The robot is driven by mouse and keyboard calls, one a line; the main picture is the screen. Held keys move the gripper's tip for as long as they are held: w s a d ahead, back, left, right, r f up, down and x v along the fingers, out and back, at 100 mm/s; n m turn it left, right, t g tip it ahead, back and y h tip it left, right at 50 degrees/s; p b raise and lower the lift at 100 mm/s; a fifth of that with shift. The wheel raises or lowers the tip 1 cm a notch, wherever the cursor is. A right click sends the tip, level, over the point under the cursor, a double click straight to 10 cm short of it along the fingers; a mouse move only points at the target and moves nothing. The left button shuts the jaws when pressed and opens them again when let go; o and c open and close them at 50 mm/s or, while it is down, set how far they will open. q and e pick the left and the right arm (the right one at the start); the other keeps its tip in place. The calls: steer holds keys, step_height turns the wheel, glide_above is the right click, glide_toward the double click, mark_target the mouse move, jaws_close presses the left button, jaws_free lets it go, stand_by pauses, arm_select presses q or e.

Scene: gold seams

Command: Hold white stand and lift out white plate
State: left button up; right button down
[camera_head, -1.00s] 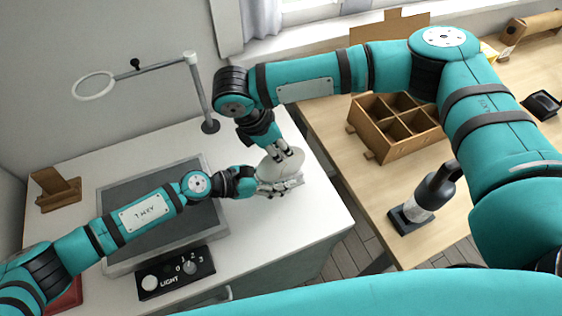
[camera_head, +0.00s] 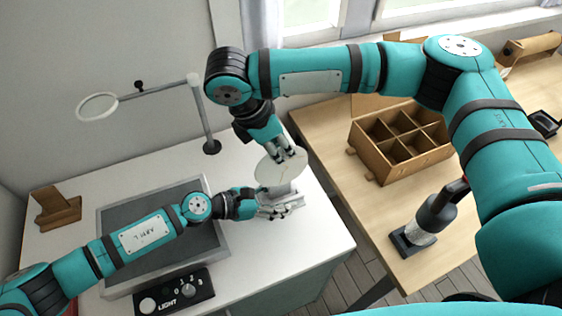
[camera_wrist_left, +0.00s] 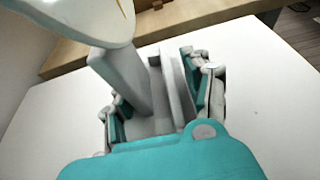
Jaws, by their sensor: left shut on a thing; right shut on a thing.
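The white plate (camera_head: 279,170), with thin gold lines, is gripped at its upper right edge by my right gripper (camera_head: 291,156). The plate is tilted and appears raised above the white stand (camera_head: 288,198); it also shows at the top left of the left wrist view (camera_wrist_left: 85,18). My left gripper (camera_head: 275,209) is shut on the stand's lower part, near the right side of the white table. The stand (camera_wrist_left: 122,80) sits between the left gripper's fingers in the left wrist view. The exact contact points are partly hidden by the fingers.
A dark mat (camera_head: 140,222) lies left of the stand, with a LIGHT control box (camera_head: 175,294) in front. A ring magnifier on a post (camera_head: 208,118) stands behind. A wooden compartment box (camera_head: 400,140) and a dark bottle-shaped tool (camera_head: 436,212) are on the wooden table.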

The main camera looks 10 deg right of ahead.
arm_select(q)
steer(key=shift+s+f, duration=0.1)
steer(key=shift+f, duration=0.1)
arm_select(e)
steer(key=shift+r, duration=1.3)
arm_select(q)
steer(key=o, duration=1.3)
steer(key=shift+r, duration=0.1)
steer(key=v, duration=1.2)
